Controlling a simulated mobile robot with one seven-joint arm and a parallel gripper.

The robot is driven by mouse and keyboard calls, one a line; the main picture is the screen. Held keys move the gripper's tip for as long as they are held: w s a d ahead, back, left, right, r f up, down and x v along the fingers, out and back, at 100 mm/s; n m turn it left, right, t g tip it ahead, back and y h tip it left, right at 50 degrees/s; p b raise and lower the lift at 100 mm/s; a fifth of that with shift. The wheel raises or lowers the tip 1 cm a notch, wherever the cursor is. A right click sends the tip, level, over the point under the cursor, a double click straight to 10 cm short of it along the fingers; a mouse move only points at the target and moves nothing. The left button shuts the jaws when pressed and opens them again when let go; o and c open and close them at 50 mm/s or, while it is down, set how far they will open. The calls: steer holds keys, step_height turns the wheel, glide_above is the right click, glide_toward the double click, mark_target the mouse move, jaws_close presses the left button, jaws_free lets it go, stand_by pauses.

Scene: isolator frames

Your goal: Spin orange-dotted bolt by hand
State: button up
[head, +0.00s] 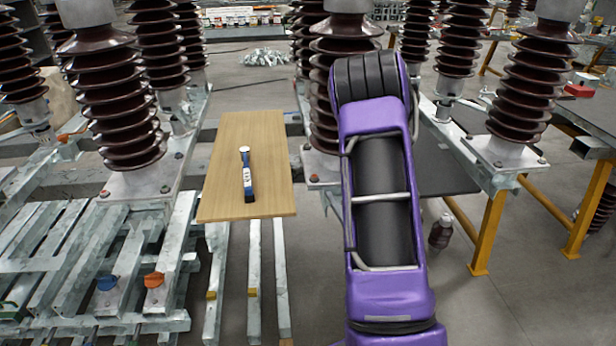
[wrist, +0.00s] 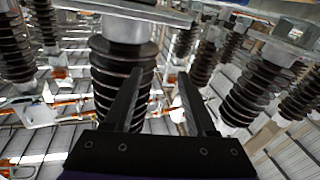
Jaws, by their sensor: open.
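My gripper (wrist: 160,82) shows in the wrist view with its two dark fingers apart and nothing between them. A brown ribbed insulator (wrist: 110,62) stands beyond the left finger. In the head view my purple arm fills the right of centre, and my gripper is not seen. Small bolts sit on the insulators' metal base plates, such as a reddish-brown one (head: 313,178) beside my arm. A larger orange knob-like piece (head: 154,280) sits on the frame at lower left. I cannot tell which bolt carries the orange dot.
A blue knob-like piece (head: 107,283) is left of the orange one. A wooden board (head: 222,185) lies across the frame, with a blue and white tool (head: 247,175) on it. Insulators (head: 120,105) stand on both sides. Yellow-legged supports (head: 487,235) are at right, with open floor (head: 500,310) before them.

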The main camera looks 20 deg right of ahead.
mark_target(316, 179)
step_height(316, 179, down, 4)
steer(key=s+a+m+b, duration=0.1)
steer(key=s+a, duration=0.1)
steer(key=s, duration=0.1)
steer(key=shift+g, duration=0.4)
steer(key=w, duration=0.5)
steer(key=w+b, duration=0.1)
steer(key=w, duration=0.5)
steer(key=w+b, duration=0.1)
steer(key=w, duration=0.4)
steer(key=shift+w+d+r, duration=0.25)
steer(key=shift+w+r, duration=0.15)
steer(key=shift+c, duration=0.3)
jaws_close()
